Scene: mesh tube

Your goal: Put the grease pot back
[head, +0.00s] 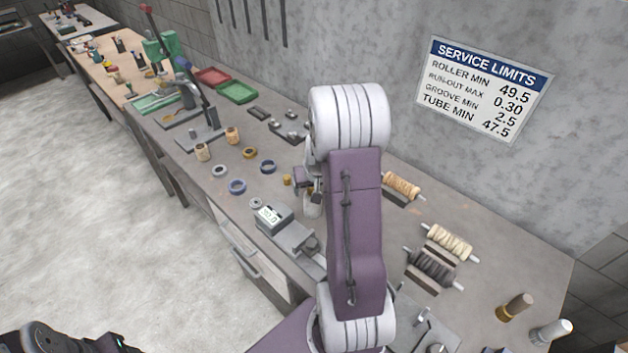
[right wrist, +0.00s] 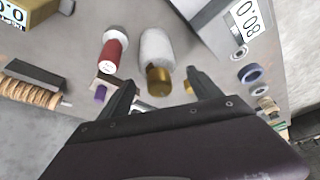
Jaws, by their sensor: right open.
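My right gripper (head: 311,196) hangs over the middle of the bench, partly hidden by my own arm. In the right wrist view the open right gripper (right wrist: 158,84) has its fingers apart. A grey-white cylinder with a brass-coloured end (right wrist: 159,80) shows in the gap between them; I cannot tell its distance from the fingers. A small brass-coloured piece (right wrist: 188,87) shows by the right-hand finger, and one stands left of the gripper in the head view (head: 287,180). No label shows which thing is the grease pot. My left gripper is out of view.
A gauge with a display (head: 270,215) sits near the bench's front edge. Blue rings (head: 237,187) lie to its left, wound rollers (head: 403,185) to the right.

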